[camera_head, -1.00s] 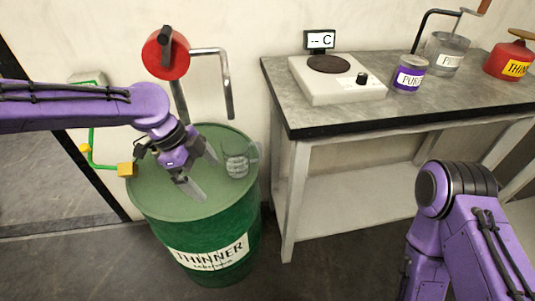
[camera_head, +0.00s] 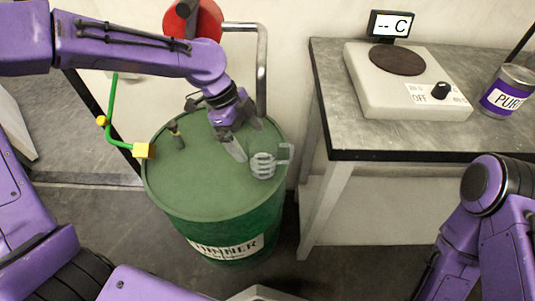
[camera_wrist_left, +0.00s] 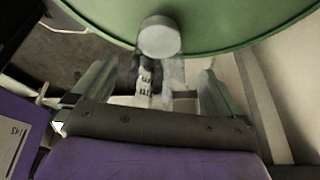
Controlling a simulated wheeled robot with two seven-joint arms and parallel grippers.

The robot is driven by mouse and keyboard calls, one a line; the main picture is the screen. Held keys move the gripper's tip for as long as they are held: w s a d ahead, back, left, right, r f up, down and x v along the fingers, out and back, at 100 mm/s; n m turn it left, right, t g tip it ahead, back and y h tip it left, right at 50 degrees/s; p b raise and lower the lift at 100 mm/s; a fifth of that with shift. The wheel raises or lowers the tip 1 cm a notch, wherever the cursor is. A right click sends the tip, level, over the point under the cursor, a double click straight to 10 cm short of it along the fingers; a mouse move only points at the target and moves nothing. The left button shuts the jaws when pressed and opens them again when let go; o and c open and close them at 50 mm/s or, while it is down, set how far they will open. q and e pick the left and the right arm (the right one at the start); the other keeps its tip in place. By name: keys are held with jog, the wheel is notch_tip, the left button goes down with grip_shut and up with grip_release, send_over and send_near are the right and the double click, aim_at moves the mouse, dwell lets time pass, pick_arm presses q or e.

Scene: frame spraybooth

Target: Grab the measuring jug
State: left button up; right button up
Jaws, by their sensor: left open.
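The measuring jug (camera_head: 263,166) is small, clear grey and has a handle on its right side. It stands on the top of the green thinner drum (camera_head: 205,185) near the right rim. My left gripper (camera_head: 249,138) is open just left of and behind the jug, its fingers pointing toward it. In the left wrist view, the jug (camera_wrist_left: 160,40) shows ahead, between the lines of the two spread fingers of my left gripper (camera_wrist_left: 158,82). I cannot tell whether a finger touches it. My right arm shows at the right, but its gripper is out of view.
A red crank pump (camera_head: 192,20) with a metal pipe rises behind the drum. A small bottle-like item (camera_head: 176,135) stands on the drum's left part. A green pipe with yellow fittings (camera_head: 142,150) is at the left. The workbench (camera_head: 340,125) holds a hot plate (camera_head: 405,85) and a purple tin (camera_head: 508,92).

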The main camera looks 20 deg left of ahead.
aim_at(258, 151)
pick_arm(q)
jog(key=b+x, duration=0.1)
jog(key=x, duration=0.5)
jog(key=shift+w+d+r, duration=0.1)
jog(key=shift+d, duration=0.1)
jog(key=c, duration=1)
jog(key=shift+r, duration=0.1)
